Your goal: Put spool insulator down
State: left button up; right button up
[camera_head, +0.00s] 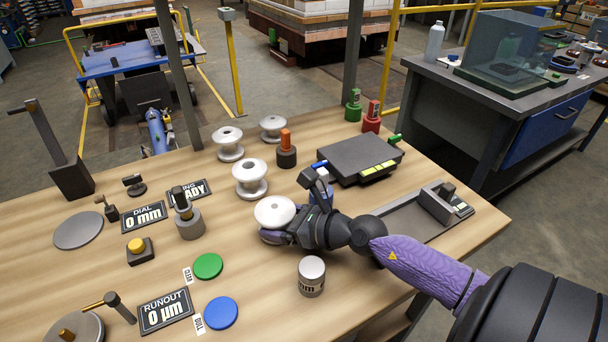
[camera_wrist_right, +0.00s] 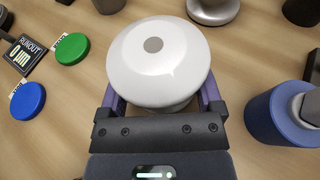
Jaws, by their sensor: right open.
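A white spool insulator (camera_head: 274,210) stands upright on the wooden table near the middle. My right gripper (camera_head: 270,236) is at the table with its fingers around the lower part of this spool. In the right wrist view the spool (camera_wrist_right: 162,62) sits between the two purple fingers of the gripper (camera_wrist_right: 165,105), its wide top hiding the fingertips and its waist. The jaws are open; whether they touch the spool is hidden. Other white spools stand farther back: one just behind (camera_head: 250,178), one at the back left (camera_head: 228,143) and one at the back (camera_head: 273,128). My left gripper is out of view.
A green disc (camera_head: 208,266) and a blue disc (camera_head: 221,312) lie at front left. A grey can (camera_head: 311,277) stands in front of my right wrist. A blue object (camera_wrist_right: 285,115) is close right of the gripper. A black scale (camera_head: 358,158) lies behind. Gauges fill the left side.

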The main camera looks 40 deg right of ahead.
jog(key=p+v, duration=0.1)
jog(key=v, duration=1.1)
jog(key=shift+r, duration=0.2)
